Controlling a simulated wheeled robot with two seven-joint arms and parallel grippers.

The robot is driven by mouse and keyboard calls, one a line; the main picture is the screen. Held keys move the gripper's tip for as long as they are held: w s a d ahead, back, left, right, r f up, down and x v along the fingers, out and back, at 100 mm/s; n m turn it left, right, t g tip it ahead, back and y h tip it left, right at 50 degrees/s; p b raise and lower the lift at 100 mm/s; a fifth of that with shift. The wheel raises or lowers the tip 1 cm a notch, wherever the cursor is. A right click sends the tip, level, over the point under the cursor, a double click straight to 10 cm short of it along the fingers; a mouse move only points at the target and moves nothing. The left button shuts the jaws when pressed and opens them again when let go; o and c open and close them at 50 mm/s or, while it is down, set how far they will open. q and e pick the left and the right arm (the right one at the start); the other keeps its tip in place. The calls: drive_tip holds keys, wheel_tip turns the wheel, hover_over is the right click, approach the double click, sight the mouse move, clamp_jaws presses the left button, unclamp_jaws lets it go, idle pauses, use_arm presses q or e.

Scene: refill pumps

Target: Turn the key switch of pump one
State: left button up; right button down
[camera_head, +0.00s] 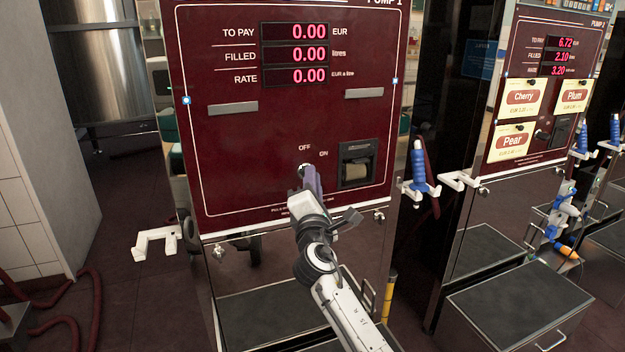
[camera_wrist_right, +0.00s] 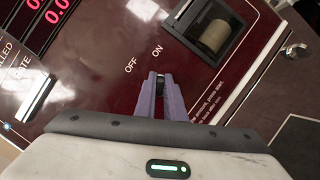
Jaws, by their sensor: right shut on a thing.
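Pump one (camera_head: 235,140) is the dark red panel in the middle of the head view, with its displays at 0.00. Its key switch (camera_head: 303,168) sits below the OFF label, with ON printed to the right. My right gripper (camera_head: 312,178) is at the switch, its purple fingers shut on the key. In the right wrist view the fingers (camera_wrist_right: 161,82) close around a small dark key (camera_wrist_right: 160,81) just below the OFF and ON labels. The fingers hide most of the switch, so its exact angle cannot be told. My left gripper is not in view.
A receipt printer (camera_head: 357,163) is right of the switch. A blue-handled nozzle (camera_head: 418,168) hangs at the pump's right edge, and an empty white hook (camera_head: 157,243) juts out at lower left. Pump two (camera_head: 535,110) stands at right with flavour cards. A dark step box (camera_head: 520,305) is in front of it.

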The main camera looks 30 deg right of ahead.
drive_tip(key=c, duration=1.8)
unclamp_jaws()
drive_tip(key=shift+c, duration=0.2)
drive_tip(key=v, duration=1)
drive_tip(key=shift+s+a, duration=0.15)
